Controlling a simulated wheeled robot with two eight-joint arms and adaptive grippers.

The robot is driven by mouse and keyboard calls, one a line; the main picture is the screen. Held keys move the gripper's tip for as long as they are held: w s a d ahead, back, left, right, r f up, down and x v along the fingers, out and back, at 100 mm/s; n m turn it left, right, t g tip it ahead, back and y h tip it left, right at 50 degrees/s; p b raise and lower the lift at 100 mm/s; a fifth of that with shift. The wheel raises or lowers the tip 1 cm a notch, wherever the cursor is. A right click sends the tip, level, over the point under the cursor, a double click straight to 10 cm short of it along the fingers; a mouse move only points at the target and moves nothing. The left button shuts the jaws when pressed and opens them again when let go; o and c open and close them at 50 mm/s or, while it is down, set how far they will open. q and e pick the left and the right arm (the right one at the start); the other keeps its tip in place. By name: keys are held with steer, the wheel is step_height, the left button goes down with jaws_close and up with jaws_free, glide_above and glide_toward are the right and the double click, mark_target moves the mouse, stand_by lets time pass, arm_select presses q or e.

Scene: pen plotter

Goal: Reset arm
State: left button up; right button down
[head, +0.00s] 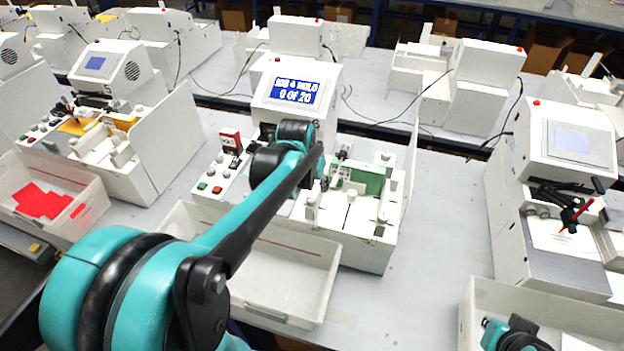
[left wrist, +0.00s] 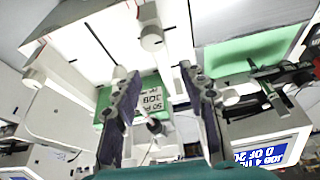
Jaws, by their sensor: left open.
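The pen plotter (head: 289,92) in the middle is a white machine with a blue screen that reads "0 of 20". A green panel (head: 362,180) sits on its bed. My left arm reaches over the plotter from the lower left. My left gripper is mostly hidden behind its own wrist in the head view. In the left wrist view my left gripper (left wrist: 158,72) is open, its two dark fingers apart with nothing held between them. My right gripper's fingers do not show.
A white bin (head: 275,270) stands in front of the plotter. Another bin (head: 50,205) with red sheets is at left, and one (head: 540,300) at lower right. Similar machines stand left, right (head: 565,145) and behind. The table (head: 445,235) right of the plotter is clear.

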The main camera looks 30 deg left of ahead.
arm_select(q)
steer(key=shift+v, duration=1.2)
steer(key=shift+s+d+f, duration=0.15)
steer(key=shift+s+d, duration=0.05)
steer(key=shift+d, duration=0.15)
steer(key=s+d+f+m+t+b, duration=0.1)
steer(key=s+d+f+b, duration=0.5)
steer(key=s+d, duration=0.6)
step_height(320, 180, down, 2)
steer(key=shift+s+d+f+m+t+h+b, duration=0.1)
steer(key=shift+s+d+m+t+h+b, duration=0.25)
steer(key=shift+s+t, duration=0.5)
steer(key=shift+o, duration=0.3)
